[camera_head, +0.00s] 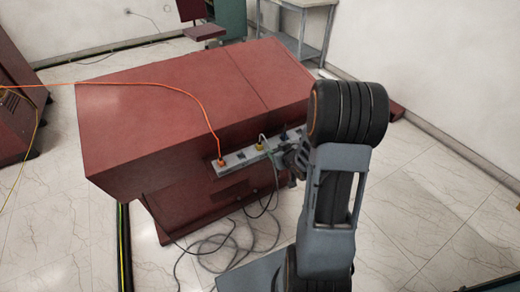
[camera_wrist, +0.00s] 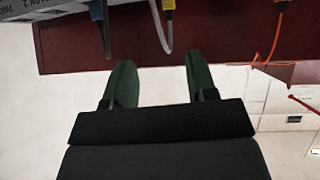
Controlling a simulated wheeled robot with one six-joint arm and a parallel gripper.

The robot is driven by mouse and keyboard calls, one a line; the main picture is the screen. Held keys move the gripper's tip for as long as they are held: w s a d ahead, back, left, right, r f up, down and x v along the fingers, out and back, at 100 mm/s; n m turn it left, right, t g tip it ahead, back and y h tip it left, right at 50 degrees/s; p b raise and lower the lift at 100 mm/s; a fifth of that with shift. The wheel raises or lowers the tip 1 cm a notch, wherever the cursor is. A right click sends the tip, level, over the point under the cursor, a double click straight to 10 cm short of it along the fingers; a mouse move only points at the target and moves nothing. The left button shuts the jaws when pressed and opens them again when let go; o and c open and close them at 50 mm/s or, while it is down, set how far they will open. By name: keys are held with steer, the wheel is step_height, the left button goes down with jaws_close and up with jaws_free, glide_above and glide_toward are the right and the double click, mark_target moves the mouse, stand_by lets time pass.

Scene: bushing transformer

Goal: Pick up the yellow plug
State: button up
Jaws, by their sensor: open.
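The yellow plug (camera_head: 259,147) sits in the grey power strip (camera_head: 238,157) on the side of the dark red cabinet. A pale cable comes from it. In the wrist view the yellow plug (camera_wrist: 168,4) is at the top edge, partly cut off, with its cable hanging between the two green fingertips in the picture. My gripper (camera_wrist: 159,59) is open, with nothing between its fingers. In the head view my gripper (camera_head: 285,160) is near the strip, right of the yellow plug, and partly hidden by my arm.
An orange plug (camera_head: 220,162) with an orange cable is left of the yellow one. A blue plug (camera_wrist: 97,10) is on its other side. The red cabinet (camera_head: 170,110) stands behind the strip. Loose grey cables (camera_head: 225,243) lie on the tiled floor.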

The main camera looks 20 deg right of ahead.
steer(key=f+y, duration=0.1)
steer(key=f, duration=0.1)
steer(key=t, duration=0.1)
glide_toward(261, 146)
steer(key=x, duration=0.4)
steer(key=shift+w+d, duration=0.1)
steer(key=shift+w, duration=0.05)
steer(key=shift+p+x, duration=0.35)
steer(key=shift+x, duration=2.2)
jaws_close()
